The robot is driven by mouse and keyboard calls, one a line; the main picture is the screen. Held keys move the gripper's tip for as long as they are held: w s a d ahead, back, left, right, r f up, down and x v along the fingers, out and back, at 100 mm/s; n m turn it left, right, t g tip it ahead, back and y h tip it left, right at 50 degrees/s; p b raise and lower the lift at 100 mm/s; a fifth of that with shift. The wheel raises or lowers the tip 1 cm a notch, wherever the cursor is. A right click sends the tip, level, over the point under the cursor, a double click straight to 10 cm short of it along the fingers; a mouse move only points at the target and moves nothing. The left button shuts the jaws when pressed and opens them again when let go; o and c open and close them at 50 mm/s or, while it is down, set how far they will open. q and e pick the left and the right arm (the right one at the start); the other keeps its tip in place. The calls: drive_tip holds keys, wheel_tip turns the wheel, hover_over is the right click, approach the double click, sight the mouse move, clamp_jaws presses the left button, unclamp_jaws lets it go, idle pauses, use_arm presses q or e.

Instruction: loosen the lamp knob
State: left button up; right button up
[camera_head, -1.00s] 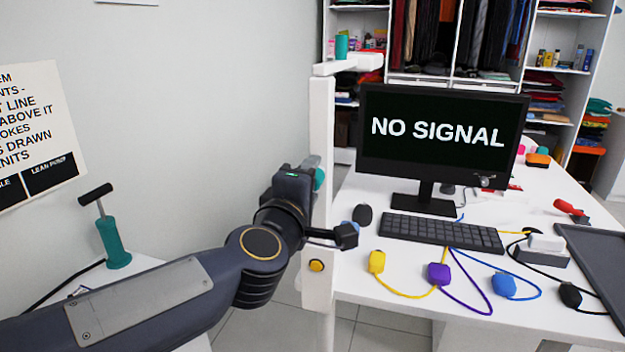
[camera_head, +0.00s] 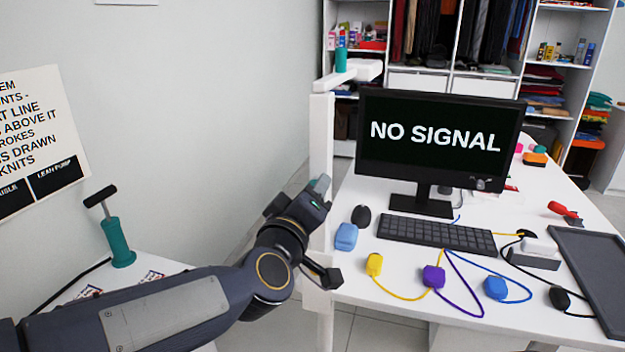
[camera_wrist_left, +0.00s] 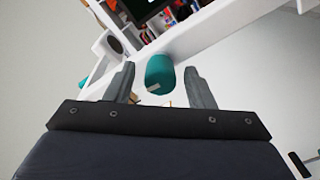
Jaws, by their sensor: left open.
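The lamp is a white upright post (camera_head: 321,130) at the table's left edge, with a short white arm on top. In the left wrist view a teal knob (camera_wrist_left: 160,73) with a pale mark shows between the two fingertips, with a gap on each side. My left gripper (camera_head: 322,186) is open at the post, and it also shows in the left wrist view (camera_wrist_left: 160,78). In the head view the gripper hides the knob. My right gripper is not in view.
A teal cylinder (camera_head: 341,59) stands on the lamp's top. A monitor (camera_head: 440,140) and keyboard (camera_head: 435,233) are right of the post. Blue (camera_head: 346,237) and yellow (camera_head: 374,264) blocks lie near the table's left edge. A teal hand pump (camera_head: 117,242) stands at left.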

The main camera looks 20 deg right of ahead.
use_arm(q)
drive_tip(key=m+p, duration=0.4)
drive_tip(key=m, duration=0.2)
drive_tip(key=shift+r, duration=0.15)
drive_tip(key=m+p, duration=0.1)
drive_tip(key=m, duration=0.2)
drive_tip(key=shift+p, duration=0.35)
drive_tip(key=shift+m, duration=0.6)
drive_tip(key=shift+f, duration=0.2)
